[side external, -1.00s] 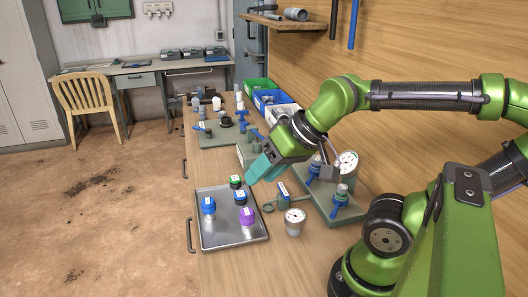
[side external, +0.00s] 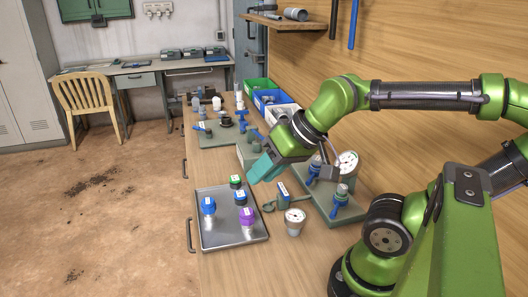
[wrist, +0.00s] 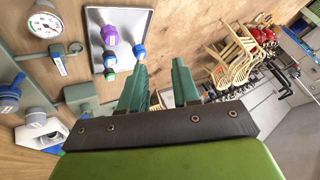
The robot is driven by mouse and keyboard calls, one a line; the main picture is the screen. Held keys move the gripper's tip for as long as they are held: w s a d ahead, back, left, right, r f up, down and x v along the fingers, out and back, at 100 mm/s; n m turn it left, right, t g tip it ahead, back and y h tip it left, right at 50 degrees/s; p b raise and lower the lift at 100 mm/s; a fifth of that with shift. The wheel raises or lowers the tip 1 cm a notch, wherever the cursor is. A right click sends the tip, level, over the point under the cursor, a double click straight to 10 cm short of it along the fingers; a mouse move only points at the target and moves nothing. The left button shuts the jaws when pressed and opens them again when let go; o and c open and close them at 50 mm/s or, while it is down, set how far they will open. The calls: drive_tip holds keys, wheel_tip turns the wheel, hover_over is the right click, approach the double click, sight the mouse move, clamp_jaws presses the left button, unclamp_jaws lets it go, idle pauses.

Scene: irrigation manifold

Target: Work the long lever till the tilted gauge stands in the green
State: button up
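My gripper (side external: 262,168) hangs above the bench beside the tray. Its two teal fingers stand apart with nothing between them, as the wrist view (wrist: 159,88) shows. A round white gauge (side external: 295,215) stands on the bench with its dial facing up; it also shows in the wrist view (wrist: 44,25). A second white gauge (side external: 347,161) stands on the grey-green board, partly behind my wrist. Blue-handled valves (side external: 341,196) are on that board. A loose grey valve with a labelled blue handle (side external: 283,189) lies near the first gauge. I cannot read either needle or make out a green band.
A metal tray (side external: 230,238) holds blue, green and purple capped parts. A second board (side external: 215,140) with fittings lies farther back, near green, blue and white bins (side external: 268,98). The wooden wall bounds the bench on the right. Bare bench lies in front of the tray.

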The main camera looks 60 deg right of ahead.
drive_tip(key=shift+w+d+f+m+g, duration=0.3)
drive_tip(key=shift+w+d+f+m, duration=0.2)
drive_tip(key=shift+d, duration=0.25)
drive_tip(key=c, duration=0.4)
drive_tip(key=w+d+r, duration=0.1)
drive_tip(key=w+d, duration=0.2)
drive_tip(key=d, duration=0.1)
drive_tip(key=w+d+r+m+g+h, duration=0.1)
drive_tip(key=w+d, duration=0.2)
drive_tip(key=d, duration=0.1)
drive_tip(key=w+d+r+m+g+h, duration=0.1)
drive_tip(key=w+d+r, duration=0.1)
drive_tip(key=w+d, duration=0.1)
drive_tip(key=shift+w+d, duration=0.3)
drive_tip(key=shift+d, duration=0.45)
clamp_jaws()
drive_tip(key=w+d+r+m+g, duration=0.1)
drive_tip(key=w+d+r, duration=0.1)
drive_tip(key=d, duration=0.4)
drive_tip(key=w+d+r+m+g+h, duration=0.1)
drive_tip(key=d+r+g, duration=0.1)
drive_tip(key=d, duration=0.5)
drive_tip(key=shift+w+r+h, duration=0.3)
drive_tip(key=shift+w+r, duration=0.1)
drive_tip(key=shift+r, duration=0.1)
